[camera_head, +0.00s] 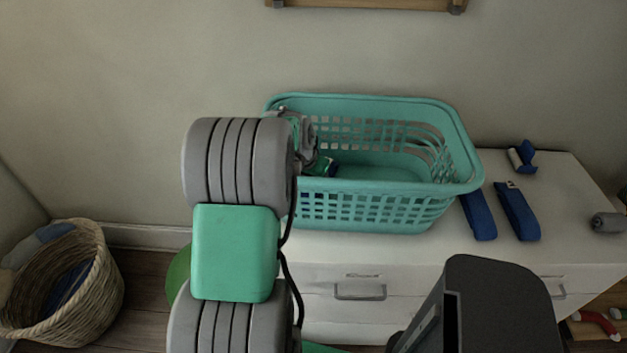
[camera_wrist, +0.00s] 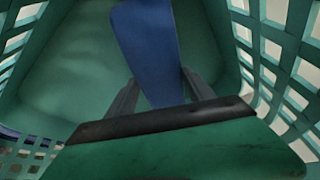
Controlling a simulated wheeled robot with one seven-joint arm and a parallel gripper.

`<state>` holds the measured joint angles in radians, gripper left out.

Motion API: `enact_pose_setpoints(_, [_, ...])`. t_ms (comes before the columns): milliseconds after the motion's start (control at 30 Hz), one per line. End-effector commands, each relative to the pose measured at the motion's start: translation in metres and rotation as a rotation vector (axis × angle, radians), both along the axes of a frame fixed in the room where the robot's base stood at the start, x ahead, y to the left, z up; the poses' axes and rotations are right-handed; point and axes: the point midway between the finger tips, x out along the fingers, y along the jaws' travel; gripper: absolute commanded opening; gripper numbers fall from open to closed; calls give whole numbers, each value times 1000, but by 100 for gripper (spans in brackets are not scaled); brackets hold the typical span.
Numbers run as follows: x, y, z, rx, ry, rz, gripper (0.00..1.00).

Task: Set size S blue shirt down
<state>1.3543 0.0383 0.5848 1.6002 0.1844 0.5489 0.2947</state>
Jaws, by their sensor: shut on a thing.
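My gripper (camera_wrist: 160,92) is shut on a folded blue shirt (camera_wrist: 150,45), which sticks out past the fingers in the wrist view. The shirt is inside the teal laundry basket (camera_head: 375,212), above or against its floor; I cannot tell whether it touches. In the head view my arm hides most of the gripper at the left inside of the basket. Only a small dark blue bit of the shirt (camera_head: 333,171) shows there. The size label cannot be read.
The basket stands on a white dresser (camera_head: 400,250). To its right lie two folded blue items (camera_head: 478,215) (camera_head: 517,210), another blue item (camera_head: 523,157) and a grey roll (camera_head: 607,223). A wicker basket (camera_head: 95,280) with cloths stands at the lower left. The basket's right side looks empty.

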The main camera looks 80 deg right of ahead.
Motion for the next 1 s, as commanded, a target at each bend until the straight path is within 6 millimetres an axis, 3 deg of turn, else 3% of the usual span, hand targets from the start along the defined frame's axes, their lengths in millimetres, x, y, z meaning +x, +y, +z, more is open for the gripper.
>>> enact_pose_setpoints(67, [0,0,0,-1,0,0,14])
enact_pose_setpoints(100, [0,0,0,0,0,0,63])
enact_pose_setpoints(333, [0,0,0,0,0,0,82])
enact_pose_setpoints(667, [0,0,7,-1,0,0,83])
enact_pose_setpoints(833, [3,7,34,-6,-1,1,83])
enact_pose_setpoints(1000, [6,25,78,-6,-1,2,83])
